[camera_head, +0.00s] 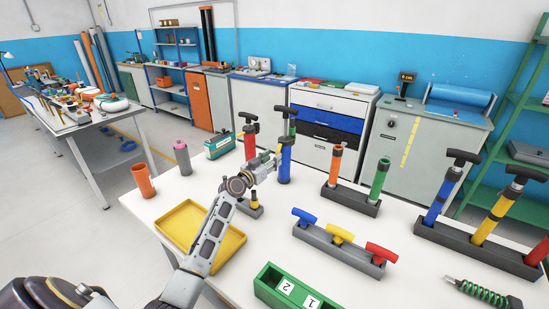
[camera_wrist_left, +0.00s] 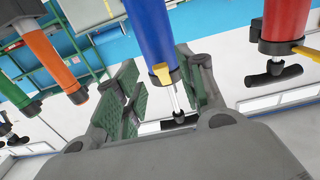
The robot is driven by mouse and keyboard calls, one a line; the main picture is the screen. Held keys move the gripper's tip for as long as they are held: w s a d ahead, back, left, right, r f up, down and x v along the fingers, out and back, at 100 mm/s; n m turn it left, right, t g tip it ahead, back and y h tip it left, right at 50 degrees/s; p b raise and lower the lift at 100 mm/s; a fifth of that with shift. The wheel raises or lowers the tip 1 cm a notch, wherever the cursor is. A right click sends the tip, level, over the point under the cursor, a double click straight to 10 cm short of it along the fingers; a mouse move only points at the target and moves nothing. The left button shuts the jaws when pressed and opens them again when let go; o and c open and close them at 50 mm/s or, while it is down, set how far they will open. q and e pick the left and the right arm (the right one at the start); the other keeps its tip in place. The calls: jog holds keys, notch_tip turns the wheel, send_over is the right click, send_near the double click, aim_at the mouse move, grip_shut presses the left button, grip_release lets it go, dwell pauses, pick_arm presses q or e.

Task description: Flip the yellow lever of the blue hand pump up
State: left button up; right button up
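The blue hand pump (camera_head: 286,160) stands upright at the back of the white table, with a dark T-handle at its top. In the left wrist view, which looks upside down, the blue pump (camera_wrist_left: 148,28) shows large, with its small yellow lever (camera_wrist_left: 164,73) at the end of the barrel beside the metal rod. My left gripper (camera_head: 272,162) is beside the blue pump in the head view. In the wrist view its green-padded fingers are spread on either side of the lever and rod, with nothing clamped. Contact with the lever cannot be told. My right gripper is not in view.
A red pump (camera_head: 249,143) stands left of the blue pump; its yellow lever (camera_wrist_left: 305,51) sticks out sideways. A holder with orange and green tubes (camera_head: 380,178) stands to the right. A yellow tray (camera_head: 235,245) lies under my left arm.

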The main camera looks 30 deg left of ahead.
aim_at(279, 149)
pick_arm(q)
jog(key=shift+w+d, duration=0.2)
jog(key=shift+w, duration=0.95)
